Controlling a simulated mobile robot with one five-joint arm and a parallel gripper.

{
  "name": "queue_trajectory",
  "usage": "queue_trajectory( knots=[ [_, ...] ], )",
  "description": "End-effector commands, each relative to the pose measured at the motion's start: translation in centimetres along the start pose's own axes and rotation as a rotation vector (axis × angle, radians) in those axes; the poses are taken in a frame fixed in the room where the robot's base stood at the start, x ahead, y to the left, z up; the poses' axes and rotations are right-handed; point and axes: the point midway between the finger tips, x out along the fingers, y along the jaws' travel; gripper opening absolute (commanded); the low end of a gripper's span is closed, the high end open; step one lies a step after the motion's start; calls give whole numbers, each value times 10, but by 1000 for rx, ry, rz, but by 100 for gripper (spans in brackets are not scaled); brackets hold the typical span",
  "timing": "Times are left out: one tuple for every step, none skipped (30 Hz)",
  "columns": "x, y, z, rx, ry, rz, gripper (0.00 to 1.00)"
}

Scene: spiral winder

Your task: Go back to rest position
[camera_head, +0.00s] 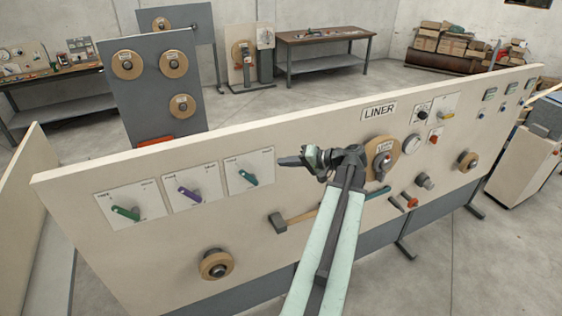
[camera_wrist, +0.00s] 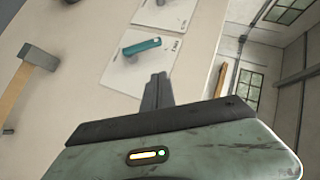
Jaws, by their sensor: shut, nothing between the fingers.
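My arm reaches up across the middle of the cream LINER panel (camera_head: 330,200) in the head view. My gripper (camera_head: 284,161) points left, near the right edge of the third switch plate. It is shut and empty. In the wrist view my gripper (camera_wrist: 156,88) shows as narrow dark fingers held together, apart from the teal handle (camera_wrist: 142,46) on its white plate. That teal handle (camera_head: 249,178) also shows in the head view, just left of and below the fingertips. A purple handle (camera_head: 188,194) and a green handle (camera_head: 126,213) sit on plates farther left.
A hammer (camera_head: 280,222) is on the panel below my gripper, partly behind my arm; it also shows in the wrist view (camera_wrist: 36,60). A round dial (camera_head: 382,158) and several knobs are right of my wrist. Behind the panel stand a grey board (camera_head: 150,95) and a table (camera_head: 322,38).

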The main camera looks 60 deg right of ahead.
Motion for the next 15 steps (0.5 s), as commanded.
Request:
queue_trajectory(
  knots=[
    [0,0,0,0,0,0,0],
    [0,0,0,0,0,0,0],
    [1,0,0,0,0,0,0],
    [1,0,0,0,0,0,0],
    [1,0,0,0,0,0,0],
    [1,0,0,0,0,0,0],
    [1,0,0,0,0,0,0],
    [1,0,0,0,0,0,0],
    [1,0,0,0,0,0,0],
    [1,0,0,0,0,0,0],
    [2,0,1,-1,-2,-1,0],
    [8,-1,3,-5,-11,-4,0],
    [17,-2,7,-9,-22,-9,0],
    [28,-4,11,-16,-38,-16,0],
    [48,-8,20,-28,-67,-28,0]
  ],
)
